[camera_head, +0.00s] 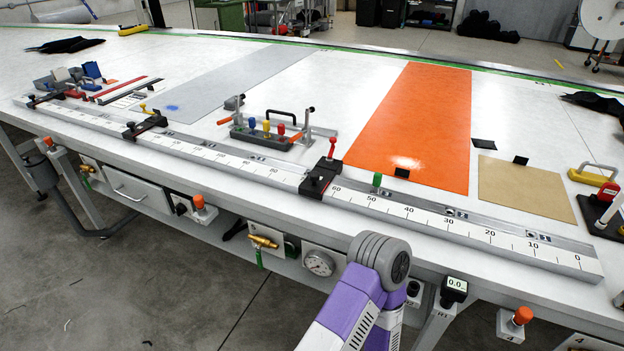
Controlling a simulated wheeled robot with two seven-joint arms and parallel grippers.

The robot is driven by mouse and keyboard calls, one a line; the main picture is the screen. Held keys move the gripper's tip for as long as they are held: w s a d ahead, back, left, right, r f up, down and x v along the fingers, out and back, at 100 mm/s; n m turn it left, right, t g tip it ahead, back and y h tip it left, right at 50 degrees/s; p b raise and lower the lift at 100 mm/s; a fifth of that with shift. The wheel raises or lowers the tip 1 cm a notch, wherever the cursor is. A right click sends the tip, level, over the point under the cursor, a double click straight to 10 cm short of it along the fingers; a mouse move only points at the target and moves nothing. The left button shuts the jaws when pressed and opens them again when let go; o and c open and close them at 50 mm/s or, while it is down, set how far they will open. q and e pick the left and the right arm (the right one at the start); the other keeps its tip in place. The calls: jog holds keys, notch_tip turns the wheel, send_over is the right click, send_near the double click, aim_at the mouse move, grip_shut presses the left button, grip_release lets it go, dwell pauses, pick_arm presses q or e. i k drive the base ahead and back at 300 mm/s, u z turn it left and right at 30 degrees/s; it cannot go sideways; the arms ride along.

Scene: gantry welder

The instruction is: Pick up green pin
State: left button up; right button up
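The green pin (377,180) stands upright at the back edge of the long white ruler rail (430,212), near the 50 mark. It is small, with a bright green head. A purple and white link of one of my arms, with a grey rounded joint, comes in from the bottom middle, in front of the table and below the pin in the picture. Neither of my grippers shows in the view, so their states are hidden.
A black clamp block (322,178) with a red-handled pin (332,147) sits on the rail left of the green pin. A rack (265,135) holds blue, yellow and red pins. An orange sheet (420,130) lies behind. A tan sheet (525,187) lies right.

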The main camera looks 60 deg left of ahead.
aim_at(377, 177)
jog(key=u, duration=2.05)
